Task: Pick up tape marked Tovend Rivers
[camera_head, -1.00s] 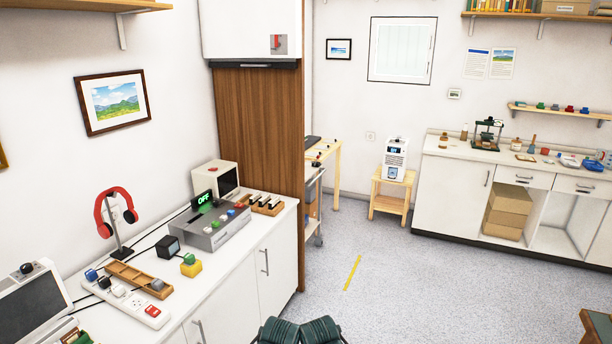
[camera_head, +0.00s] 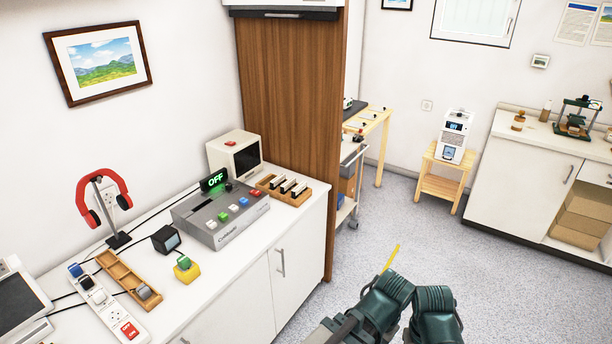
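No label reading "Tovend Rivers" is legible. A wooden rack (camera_head: 289,194) at the back right end of the white counter holds several pale and dark upright pieces (camera_head: 280,183) that may be tapes; their markings are too small to read. In front of it stands a grey console (camera_head: 228,225) with coloured buttons and a green "OFF" sign (camera_head: 213,181). A small cream monitor (camera_head: 238,156) stands behind them.
On the counter (camera_head: 218,297) are red headphones on a stand (camera_head: 108,203), a power strip (camera_head: 105,302), a wooden tray (camera_head: 121,273), a small dark cube (camera_head: 166,239) and a yellow block (camera_head: 187,270). A tall wooden panel (camera_head: 290,120) rises behind. Open floor (camera_head: 480,270) lies to the right.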

